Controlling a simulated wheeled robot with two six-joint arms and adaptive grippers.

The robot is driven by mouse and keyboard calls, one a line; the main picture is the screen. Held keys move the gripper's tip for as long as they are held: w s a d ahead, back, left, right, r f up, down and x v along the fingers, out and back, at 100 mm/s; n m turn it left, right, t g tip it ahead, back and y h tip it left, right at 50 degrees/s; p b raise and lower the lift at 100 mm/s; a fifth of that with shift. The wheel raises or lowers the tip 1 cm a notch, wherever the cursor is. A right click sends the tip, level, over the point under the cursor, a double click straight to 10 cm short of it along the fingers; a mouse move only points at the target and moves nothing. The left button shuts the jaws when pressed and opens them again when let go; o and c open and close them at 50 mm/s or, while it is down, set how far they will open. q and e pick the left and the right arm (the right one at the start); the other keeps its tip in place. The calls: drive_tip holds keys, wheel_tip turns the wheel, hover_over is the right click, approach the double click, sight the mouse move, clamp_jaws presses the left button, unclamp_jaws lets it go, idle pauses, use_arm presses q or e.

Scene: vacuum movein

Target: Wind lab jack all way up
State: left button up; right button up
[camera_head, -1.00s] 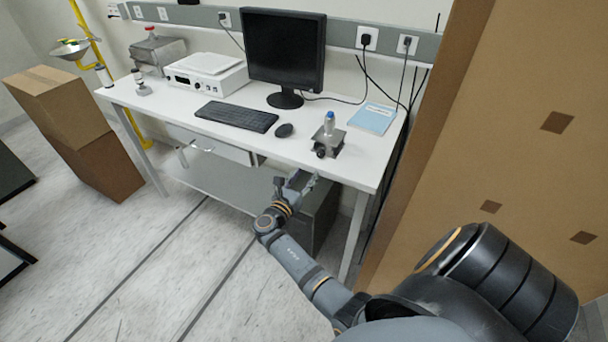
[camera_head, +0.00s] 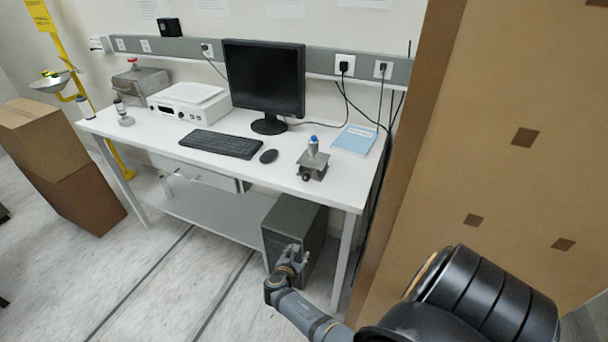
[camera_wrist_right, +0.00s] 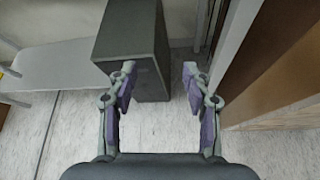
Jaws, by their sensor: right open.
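The lab jack (camera_head: 312,168) stands on the white table near its front right edge, with a dark knob (camera_head: 306,177) facing the front. A small bottle with a blue cap (camera_head: 313,146) stands on top of the jack. The jack looks low, but its exact height is hard to tell. My right gripper (camera_head: 291,255) is below the tabletop, in front of the dark cabinet and apart from the jack. In the right wrist view its two fingers (camera_wrist_right: 158,80) are spread with nothing between them. My left gripper is not in view.
The white table (camera_head: 250,176) also carries a keyboard (camera_head: 221,144), mouse (camera_head: 269,156), monitor (camera_head: 264,80) and blue book (camera_head: 355,139). A dark cabinet (camera_head: 290,226) stands under it; it also shows in the wrist view (camera_wrist_right: 135,38). Open floor lies front left.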

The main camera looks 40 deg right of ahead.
drive_tip(key=s+a+f+m+g+y, duration=0.1)
drive_tip(key=s+a+f+m+y, duration=0.1)
drive_tip(key=s+f, duration=0.4)
wheel_tip(320, 180, down, 4)
drive_tip(key=shift+s+a+r+m+y, duration=0.15)
drive_tip(key=shift+s+a+m+y, duration=0.1)
drive_tip(key=shift+a+m+y, duration=0.3)
drive_tip(key=shift+d, duration=0.15)
